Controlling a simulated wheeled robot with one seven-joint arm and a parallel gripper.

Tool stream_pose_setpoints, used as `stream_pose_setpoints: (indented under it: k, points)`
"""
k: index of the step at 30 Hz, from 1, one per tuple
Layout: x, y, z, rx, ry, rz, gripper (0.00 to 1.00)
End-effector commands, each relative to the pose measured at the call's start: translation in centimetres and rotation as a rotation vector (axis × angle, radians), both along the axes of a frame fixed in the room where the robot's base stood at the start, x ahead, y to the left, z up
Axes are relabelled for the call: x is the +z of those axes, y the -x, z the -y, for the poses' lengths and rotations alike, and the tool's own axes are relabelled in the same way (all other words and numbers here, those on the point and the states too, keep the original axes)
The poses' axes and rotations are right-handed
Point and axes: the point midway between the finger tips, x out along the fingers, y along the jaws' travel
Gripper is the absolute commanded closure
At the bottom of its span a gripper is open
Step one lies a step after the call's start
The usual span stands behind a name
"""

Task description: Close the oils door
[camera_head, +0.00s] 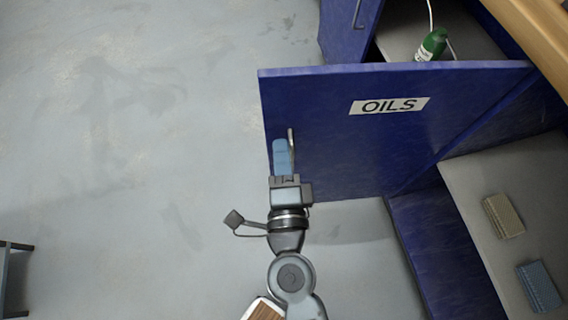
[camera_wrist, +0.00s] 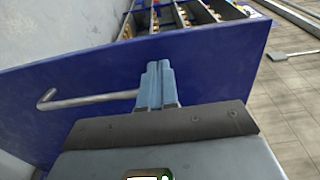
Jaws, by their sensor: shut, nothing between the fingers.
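The oils door (camera_head: 345,140) is a blue panel with a white OILS label (camera_head: 390,106). It stands open, swung out from the blue cabinet. In the wrist view the door (camera_wrist: 90,80) spans the picture, with a bent metal handle (camera_wrist: 85,100) on its face. My gripper (camera_head: 283,150) is at the free-edge side of the door, beside the handle (camera_head: 291,148). In the wrist view my gripper (camera_wrist: 158,75) has its fingers together and empty, in front of the door beside the handle's right end. I cannot tell whether the fingers touch the door.
A green bottle (camera_head: 432,44) lies in the compartment behind the door. A tan block (camera_head: 503,216) and a blue block (camera_head: 539,286) lie on a grey surface at right. A wooden top edge (camera_head: 530,30) is at upper right.

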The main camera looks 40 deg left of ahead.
Motion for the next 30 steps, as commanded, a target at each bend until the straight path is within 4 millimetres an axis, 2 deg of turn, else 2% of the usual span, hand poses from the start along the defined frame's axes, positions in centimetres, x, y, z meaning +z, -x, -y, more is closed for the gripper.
stream_pose_setpoints:
  k: [7, 23, 30]
  points:
    - [0.0, -1.7, -1.5, 0.001, 0.001, -0.001, 1.0]
    - [0.0, -2.2, -1.9, -0.007, 0.0, 0.0, 1.0]
    - [0.2, -4.0, -3.8, -0.065, -0.001, 0.001, 1.0]
